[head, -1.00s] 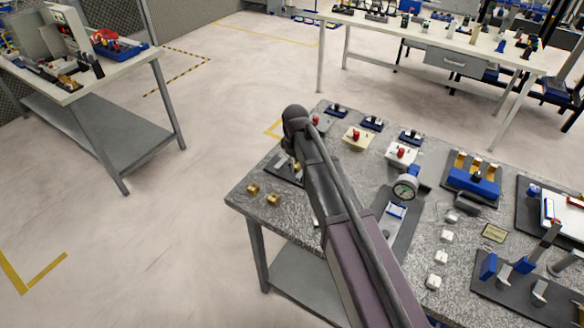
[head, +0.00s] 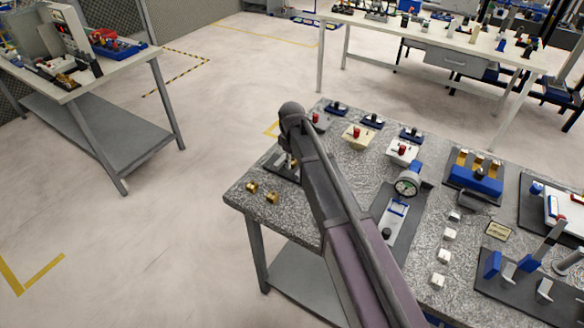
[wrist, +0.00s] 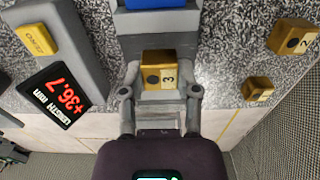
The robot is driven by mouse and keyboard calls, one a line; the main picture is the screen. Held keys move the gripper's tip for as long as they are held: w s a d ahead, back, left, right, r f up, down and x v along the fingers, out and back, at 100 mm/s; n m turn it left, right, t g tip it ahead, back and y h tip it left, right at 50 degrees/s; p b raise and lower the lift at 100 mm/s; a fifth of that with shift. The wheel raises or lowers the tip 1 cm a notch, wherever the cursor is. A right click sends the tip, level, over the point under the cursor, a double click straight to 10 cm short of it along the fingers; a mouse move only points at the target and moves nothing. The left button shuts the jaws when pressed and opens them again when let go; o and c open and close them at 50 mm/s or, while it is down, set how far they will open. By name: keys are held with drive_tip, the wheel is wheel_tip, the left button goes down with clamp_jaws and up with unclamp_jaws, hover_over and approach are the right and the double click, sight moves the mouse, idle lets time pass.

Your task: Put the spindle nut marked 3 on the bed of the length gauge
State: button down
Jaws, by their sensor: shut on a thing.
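The brass spindle nut marked 3 (wrist: 158,75) sits between the fingers of my gripper (wrist: 160,90) in the wrist view, its number facing the camera. My gripper is shut on it. The nut is over the grey length gauge (wrist: 82,45), in front of a grey block with a blue part (wrist: 148,3). I cannot tell whether the nut touches the bed. The gauge's display (wrist: 60,92) reads +36.7 in red, beside a yellow ZERO button (wrist: 37,39). In the head view my arm covers most of the gauge (head: 284,174) and the nut.
A brass nut marked 2 (wrist: 293,38) and a smaller-looking brass nut (wrist: 258,89) lie on the speckled table right of the gauge in the wrist view. The table edge is close. A dial gauge stand (head: 408,186) and white blocks stand farther right in the head view.

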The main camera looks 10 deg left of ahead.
drive_tip(key=shift+f+b, duration=0.45)
drive_tip(key=shift+f, duration=0.35)
drive_tip(key=shift+f, duration=0.2)
drive_tip(key=shift+c, duration=1.7)
unclamp_jaws()
drive_tip(key=shift+r, duration=0.1)
drive_tip(key=shift+r, duration=0.15)
wheel_tip(320, 180, up, 12)
drive_tip(key=p, duration=1.2)
